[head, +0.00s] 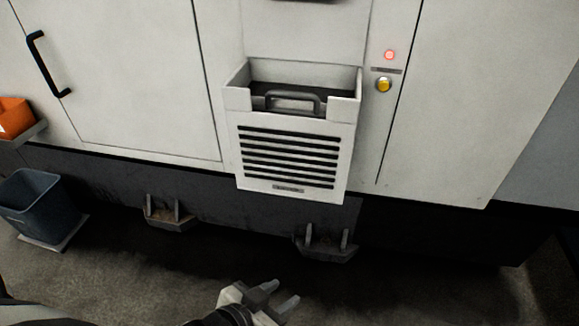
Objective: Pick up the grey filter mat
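A white louvred housing (245,160) with an open top sticks out from the machine front in the middle of the head view. A dark grey flat surface (330,99) shows inside its open top; I cannot tell whether this is the grey filter mat. A grey bar handle (294,96) stands at the housing's front edge. My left gripper (280,293) is at the bottom of the view, well below the housing and apart from it. Its two fingers are spread with nothing between them. My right gripper is out of view.
A blue-grey bin (32,205) stands on the floor at left, below an orange container (15,117) on a ledge. Brown-grey machine feet (170,217) jut out below. A red-lit button (389,55) and a yellow knob (383,85) are right of the housing.

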